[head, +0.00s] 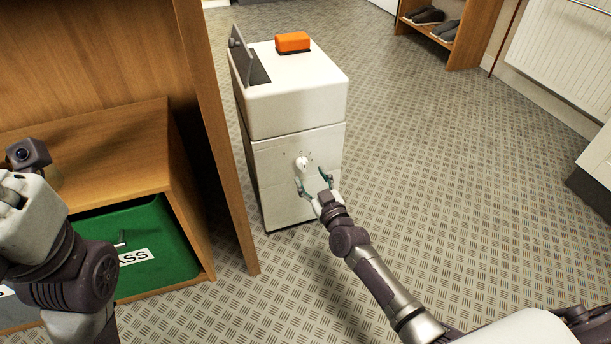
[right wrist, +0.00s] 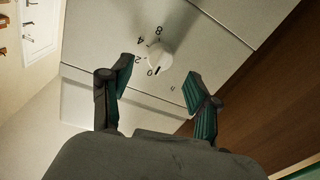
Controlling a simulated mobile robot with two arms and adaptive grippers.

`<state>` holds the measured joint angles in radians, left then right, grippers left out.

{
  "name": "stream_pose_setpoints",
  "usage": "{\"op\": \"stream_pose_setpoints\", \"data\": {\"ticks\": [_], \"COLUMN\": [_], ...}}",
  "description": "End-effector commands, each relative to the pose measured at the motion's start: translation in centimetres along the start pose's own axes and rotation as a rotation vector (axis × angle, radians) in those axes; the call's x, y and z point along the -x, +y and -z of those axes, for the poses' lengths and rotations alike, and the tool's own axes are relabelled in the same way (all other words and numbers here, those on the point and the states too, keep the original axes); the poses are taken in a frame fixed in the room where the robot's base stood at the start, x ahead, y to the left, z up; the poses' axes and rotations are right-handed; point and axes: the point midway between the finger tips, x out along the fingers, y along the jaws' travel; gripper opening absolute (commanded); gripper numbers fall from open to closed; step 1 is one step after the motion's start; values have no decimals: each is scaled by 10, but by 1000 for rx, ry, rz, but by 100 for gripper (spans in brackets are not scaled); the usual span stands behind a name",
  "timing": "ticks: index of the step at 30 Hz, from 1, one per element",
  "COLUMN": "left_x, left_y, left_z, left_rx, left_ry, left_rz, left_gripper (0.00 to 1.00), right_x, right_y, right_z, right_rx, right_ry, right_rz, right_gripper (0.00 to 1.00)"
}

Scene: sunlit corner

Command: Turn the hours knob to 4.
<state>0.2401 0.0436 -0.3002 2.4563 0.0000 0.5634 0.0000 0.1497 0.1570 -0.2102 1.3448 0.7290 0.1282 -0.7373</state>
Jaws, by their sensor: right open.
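The hours knob (right wrist: 160,57) is a small white round knob on the front of a white cabinet (right wrist: 112,88). The marks 8, 4, 2 and 0 run around it, and its dark pointer line points towards the 0. In the head view the knob (head: 302,163) sits high on the lower front panel. My right gripper (right wrist: 160,74) is open and empty, with its green-padded fingers on either side just short of the knob and no contact visible. In the head view my right gripper (head: 314,180) is just below the knob. My left arm shows at the left edge; its fingers are not visible.
An orange block (head: 292,42) and a dark tilted panel (head: 250,60) are on the cabinet top. A wooden unit (head: 110,150) with a green tray (head: 165,235) stands at left. A shoe shelf (head: 470,30) and radiator (head: 560,55) are at back right. Floor right of the cabinet is clear.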

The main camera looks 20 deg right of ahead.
Motion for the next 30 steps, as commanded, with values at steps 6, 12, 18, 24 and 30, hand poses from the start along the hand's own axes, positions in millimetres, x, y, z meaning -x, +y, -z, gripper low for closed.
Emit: {"op": "stream_pose_setpoints", "data": {"ticks": [6, 12, 18, 24, 30], "left_x": [-6, -11, -12, -12, -12], "left_y": [4, 5, 5, 5, 5], "left_z": [10, 13, 13, 13, 13], "left_rx": [-7, -10, -10, -10, -9], "left_ry": [55, 71, 71, 72, 73], "left_rz": [-21, -27, -28, -28, -28], "left_gripper": [0, 0, 0, 0, 0], "right_x": [-34, -44, -44, -44, -44], "right_y": [0, 0, 0, 0, 0], "right_z": [-3, -1, 0, 0, 0], "right_rx": [-2, -1, -1, -1, -1], "right_ry": [0, -1, -1, -2, -2], "right_rz": [-1, 0, 0, 0, 0], "right_gripper": [61, 61, 61, 36, 3]}}
